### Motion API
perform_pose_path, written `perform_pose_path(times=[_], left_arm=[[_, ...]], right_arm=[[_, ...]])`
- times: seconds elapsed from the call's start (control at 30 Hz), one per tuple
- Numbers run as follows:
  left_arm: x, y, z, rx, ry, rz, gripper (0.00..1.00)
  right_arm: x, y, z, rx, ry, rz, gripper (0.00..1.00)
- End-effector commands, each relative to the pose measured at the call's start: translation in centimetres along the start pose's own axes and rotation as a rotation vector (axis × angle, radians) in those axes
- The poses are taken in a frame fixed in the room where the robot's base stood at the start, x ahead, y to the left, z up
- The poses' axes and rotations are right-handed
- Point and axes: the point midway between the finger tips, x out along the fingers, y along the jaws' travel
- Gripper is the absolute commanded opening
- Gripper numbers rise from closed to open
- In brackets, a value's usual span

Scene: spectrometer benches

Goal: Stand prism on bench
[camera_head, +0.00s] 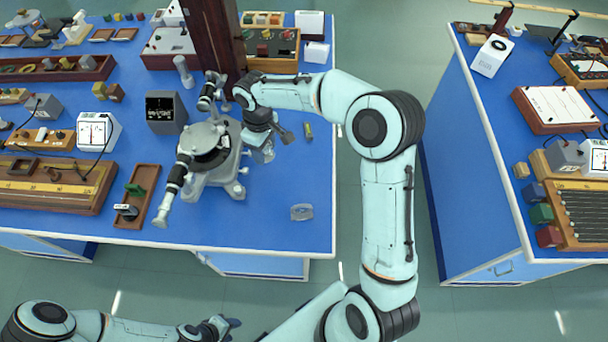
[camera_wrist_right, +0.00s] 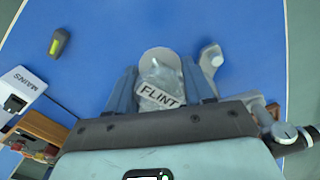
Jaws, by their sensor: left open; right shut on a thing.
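The prism (camera_wrist_right: 158,78), a grey translucent piece with a white FLINT label, sits between the two fingers of my right gripper (camera_wrist_right: 160,92) in the right wrist view. My right gripper (camera_head: 262,152) is shut on it, low over the blue bench (camera_head: 270,225), just right of the grey spectrometer (camera_head: 212,160). I cannot tell whether the prism touches the bench top. A spectrometer foot shows close beside it in the wrist view (camera_wrist_right: 211,60). My left gripper (camera_head: 222,325) is open and empty, in front of the bench's near edge.
A clear grey piece (camera_head: 302,212) lies near the bench's front right. A small dark and yellow-green object (camera_head: 308,130) lies right of my right gripper. A wooden tray (camera_head: 140,195) lies left of the spectrometer. The bench's right front is mostly clear.

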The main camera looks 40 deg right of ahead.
Motion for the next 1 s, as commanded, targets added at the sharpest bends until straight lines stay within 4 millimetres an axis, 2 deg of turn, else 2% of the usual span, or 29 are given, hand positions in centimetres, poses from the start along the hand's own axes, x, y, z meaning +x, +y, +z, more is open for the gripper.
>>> perform_pose_path(times=[0.03, 0.1, 0.6, 0.83, 0.93, 1.0], left_arm=[[1.1, -0.6, 0.8, -0.002, -0.01, -0.003, 0.43], [1.8, -1.0, 1.2, -0.004, -0.017, -0.004, 0.43], [6.3, -3.3, 3.2, -0.014, -0.045, -0.014, 0.43], [7.1, -3.6, 3.4, -0.015, -0.049, -0.016, 0.43], [7.4, -3.8, 3.5, -0.016, -0.05, -0.016, 0.43], [7.7, -3.9, 3.6, -0.016, -0.051, -0.017, 0.43]], right_arm=[[0.1, 0.6, 0.8, -0.065, 0.0, 0.001, 0.19], [-0.4, 1.3, 1.5, -0.176, 0.001, 0.002, 0.19], [-5.7, 5.5, 6.9, -0.972, 0.003, 0.004, 0.19], [-7.2, 6.0, 8.2, -1.165, 0.002, 0.001, 0.19], [-6.6, 6.1, 8.4, -1.191, 0.001, -0.002, 0.19], [-5.3, 6.1, 8.5, -1.196, -0.001, -0.005, 0.19]])
